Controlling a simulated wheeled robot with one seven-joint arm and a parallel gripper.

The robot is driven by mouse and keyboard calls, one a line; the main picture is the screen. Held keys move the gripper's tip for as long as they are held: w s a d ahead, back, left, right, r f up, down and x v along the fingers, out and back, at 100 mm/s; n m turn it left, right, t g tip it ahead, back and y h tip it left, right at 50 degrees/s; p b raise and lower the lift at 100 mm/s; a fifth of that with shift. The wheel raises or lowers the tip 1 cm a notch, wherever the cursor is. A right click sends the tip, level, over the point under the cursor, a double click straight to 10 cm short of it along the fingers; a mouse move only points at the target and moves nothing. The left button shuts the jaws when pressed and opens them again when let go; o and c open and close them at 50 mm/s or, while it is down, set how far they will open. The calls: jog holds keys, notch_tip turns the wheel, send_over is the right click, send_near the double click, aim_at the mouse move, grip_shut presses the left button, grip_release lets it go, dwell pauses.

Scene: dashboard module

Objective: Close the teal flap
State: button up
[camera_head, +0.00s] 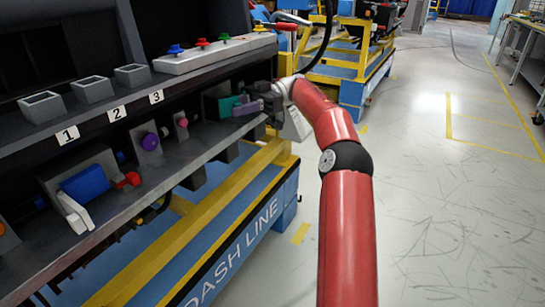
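The teal flap (226,105) shows at the right part of the dashboard's lower shelf, against a dark housing. A light purple piece (246,108) sits just right of it, close to my gripper. Whether the flap is open or closed is hard to tell at this size. My gripper (259,101) is at the shelf's right end, beside the purple piece, at the end of my red arm. The fingers are dark and small here, so I cannot tell whether they touch the purple piece or how far apart they are.
On the lower shelf are a blue cylinder (85,184) with a white lever (74,212), a red valve (127,181), a purple knob (150,141) and a pink knob (183,122). Numbered bins and a panel of coloured knobs (214,53) stand above.

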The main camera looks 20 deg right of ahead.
jog(key=shift+m+t, duration=0.3)
jog(key=shift+t, duration=0.1)
